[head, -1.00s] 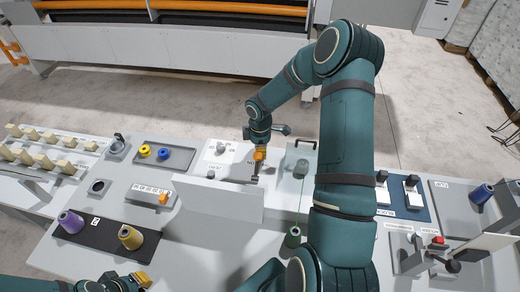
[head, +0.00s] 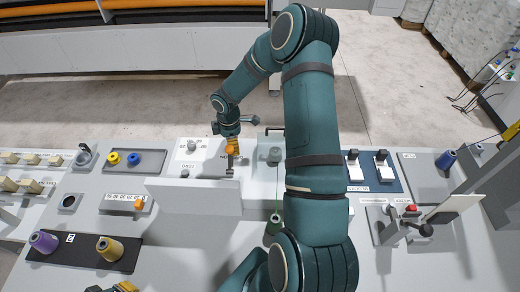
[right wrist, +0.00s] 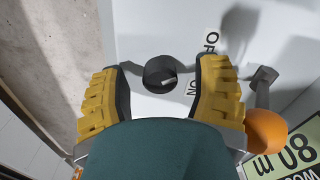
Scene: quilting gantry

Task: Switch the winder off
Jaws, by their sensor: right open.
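A dark round knob (right wrist: 161,73) with a white pointer mark sits on a white panel in the right wrist view. A label starting "OF" (right wrist: 210,42) and an "ON" label (right wrist: 193,88) lie to its right; the pointer mark is on the knob's side towards "ON". My right gripper (right wrist: 158,88) is open, with one yellow-padded finger on each side of the knob; I cannot tell if they touch it. In the head view my right gripper (head: 230,160) is over the white panel and hides the knob. My left gripper (head: 122,287) is cut off at the bottom edge.
An orange ball (right wrist: 266,131) and a green "80 m" display (right wrist: 292,155) are beside the right finger. In the head view, a grey upright plate (head: 195,196) stands in front of the panel. Purple (head: 44,242) and gold (head: 109,248) spools stand at the left.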

